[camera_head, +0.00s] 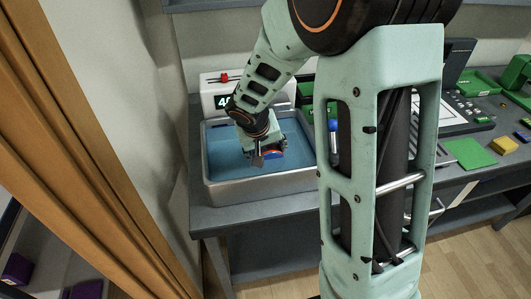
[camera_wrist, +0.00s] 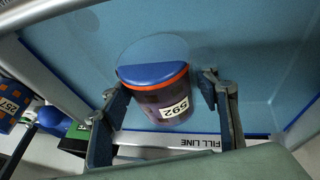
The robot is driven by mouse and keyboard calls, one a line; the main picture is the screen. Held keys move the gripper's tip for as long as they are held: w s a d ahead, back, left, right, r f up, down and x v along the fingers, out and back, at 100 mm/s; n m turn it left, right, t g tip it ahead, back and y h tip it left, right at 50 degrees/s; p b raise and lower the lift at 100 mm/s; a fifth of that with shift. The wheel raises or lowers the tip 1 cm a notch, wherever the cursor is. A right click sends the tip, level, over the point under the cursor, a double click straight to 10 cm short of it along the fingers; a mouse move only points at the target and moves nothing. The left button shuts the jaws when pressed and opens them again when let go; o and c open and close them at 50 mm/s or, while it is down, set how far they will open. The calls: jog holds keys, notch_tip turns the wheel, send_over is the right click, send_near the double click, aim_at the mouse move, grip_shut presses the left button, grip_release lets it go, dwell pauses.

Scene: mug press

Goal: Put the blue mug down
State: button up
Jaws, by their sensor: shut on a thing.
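The mug (camera_wrist: 158,105) shows in the wrist view with a blue top, an orange-red rim, a dark purplish body and a white label reading 592. My gripper (camera_wrist: 160,88) is shut on it, with one finger on each side. In the head view my gripper (camera_head: 262,152) points down over a grey basin (camera_head: 268,188) with a blue interior. I cannot tell whether the mug touches the basin floor. A pale round outline surrounds its top in the wrist view.
Behind the basin stands a white unit (camera_head: 214,87) with a lit display and a red part. A FILL LINE marking (camera_wrist: 186,141) runs along the basin wall. Green trays, a green mat (camera_head: 470,153) and a yellow block (camera_head: 504,145) lie on the bench at right.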

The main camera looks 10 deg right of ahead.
jog(key=shift+f, duration=0.1)
jog(key=shift+f, duration=0.2)
jog(key=o, duration=1.5)
jog(key=shift+c, duration=0.2)
jog(key=shift+r, duration=0.1)
jog(key=shift+r, duration=0.2)
jog(key=p+v, duration=0.2)
jog(key=v, duration=0.9)
jog(key=shift+s+a+r, duration=0.2)
jog(key=shift+s+r, duration=0.1)
